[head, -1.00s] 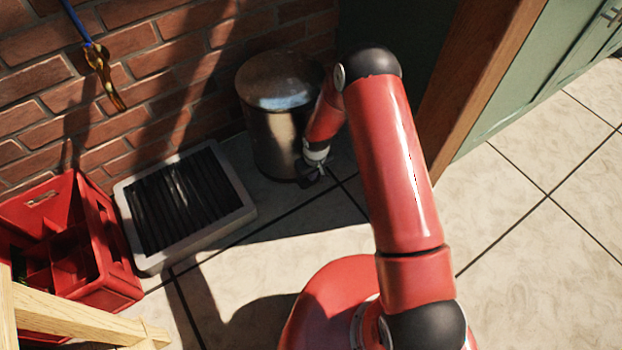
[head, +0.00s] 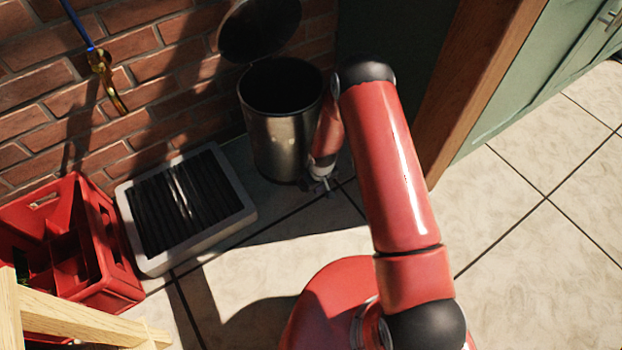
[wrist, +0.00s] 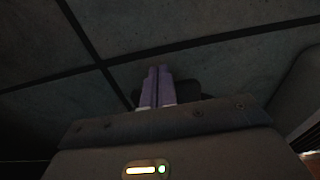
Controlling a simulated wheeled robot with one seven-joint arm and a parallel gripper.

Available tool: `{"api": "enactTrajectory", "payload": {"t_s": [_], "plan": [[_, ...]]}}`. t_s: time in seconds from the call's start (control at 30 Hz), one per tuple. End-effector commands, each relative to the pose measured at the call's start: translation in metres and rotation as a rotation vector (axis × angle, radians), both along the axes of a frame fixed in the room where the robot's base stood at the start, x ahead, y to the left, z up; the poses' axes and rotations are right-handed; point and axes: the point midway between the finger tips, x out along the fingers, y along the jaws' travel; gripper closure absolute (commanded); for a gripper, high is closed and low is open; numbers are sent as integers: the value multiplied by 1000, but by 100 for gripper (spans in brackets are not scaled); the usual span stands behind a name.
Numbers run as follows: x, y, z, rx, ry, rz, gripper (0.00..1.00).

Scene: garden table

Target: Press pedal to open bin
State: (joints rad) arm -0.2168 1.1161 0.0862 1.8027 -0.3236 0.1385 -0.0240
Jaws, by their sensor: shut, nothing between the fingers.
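The metal bin (head: 277,145) stands upright on the tiles against the brick wall in the head view. Its lid (head: 257,30) is raised and tilted back toward the wall, and the dark inside shows. My gripper (head: 324,187) is low at the foot of the bin, on its front right side. In the wrist view my gripper (wrist: 155,88) has its two purple fingers together with nothing between them. A dark flat shape (wrist: 188,88) shows behind the fingertips; it may be the pedal. In the head view the pedal cannot be made out beside my gripper.
A grey tray with a black ribbed mat (head: 246,210) lies left of the bin. A red crate (head: 112,290) stands further left, near a wooden frame (head: 80,318). A wooden post (head: 475,90) and green door (head: 545,75) are at right. Tiles at right are clear.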

Motion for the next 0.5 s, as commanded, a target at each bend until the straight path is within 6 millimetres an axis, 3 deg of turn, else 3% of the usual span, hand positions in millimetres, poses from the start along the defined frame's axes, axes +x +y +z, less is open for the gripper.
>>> {"api": "enactTrajectory", "payload": {"t_s": [0.33, 0.5], "plan": [[0, -1, 4, 1, -2, 0, 100], [-1, -2, 29, 1, -4, 0, 100]]}}
